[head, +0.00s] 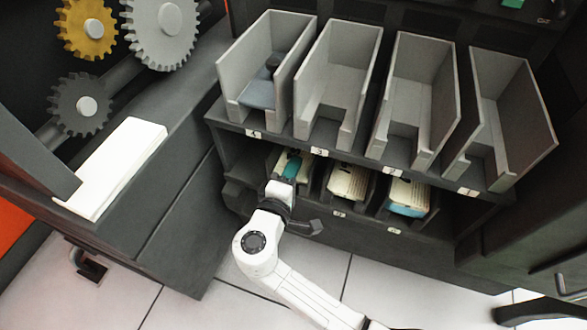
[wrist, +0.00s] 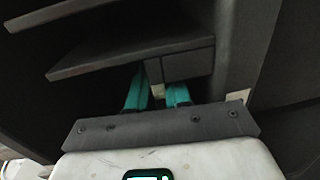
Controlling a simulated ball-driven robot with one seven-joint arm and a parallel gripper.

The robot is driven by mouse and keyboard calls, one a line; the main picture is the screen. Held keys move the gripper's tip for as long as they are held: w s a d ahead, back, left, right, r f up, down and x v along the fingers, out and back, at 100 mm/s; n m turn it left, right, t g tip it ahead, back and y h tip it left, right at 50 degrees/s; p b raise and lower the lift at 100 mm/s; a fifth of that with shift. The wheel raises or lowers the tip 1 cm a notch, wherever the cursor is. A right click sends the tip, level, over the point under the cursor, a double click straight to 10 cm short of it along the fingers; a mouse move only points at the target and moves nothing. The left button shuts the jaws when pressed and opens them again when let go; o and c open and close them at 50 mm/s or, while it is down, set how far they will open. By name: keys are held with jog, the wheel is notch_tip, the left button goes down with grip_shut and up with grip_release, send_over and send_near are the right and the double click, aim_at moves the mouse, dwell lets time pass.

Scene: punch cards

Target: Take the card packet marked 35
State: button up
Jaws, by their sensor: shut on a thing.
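My gripper (head: 290,168) reaches into the leftmost visible slot of the lower shelf row in the head view. Its teal fingers also show in the wrist view (wrist: 158,95), shut on a pale card packet (wrist: 155,94) of which only a sliver shows between them. A cream part of this packet shows beside the fingers in the head view (head: 281,159). A second packet (head: 348,182) and a third packet with a blue-teal lower edge (head: 408,195) sit in the slots to the right. I cannot read a 35 on any packet.
Above is a row of open grey bins (head: 333,85); the leftmost holds a dark blue-grey object (head: 259,93). A dark shelf edge (wrist: 120,58) lies close over my fingers. A white slab (head: 115,165) and gears (head: 160,30) are at the left. Tiled floor below is clear.

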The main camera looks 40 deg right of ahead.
grip_shut()
jog(key=shift+r, duration=0.1)
jog(key=shift+r+p, duration=0.8)
jog(key=shift+a, duration=0.15)
jog(key=f+p+v, duration=0.1)
jog(key=f+v, duration=0.1)
jog(key=v, duration=2.1)
jog(key=shift+s+a+f+p, duration=0.25)
jog(key=shift+s+a+p, duration=0.05)
jog(key=shift+s, duration=0.05)
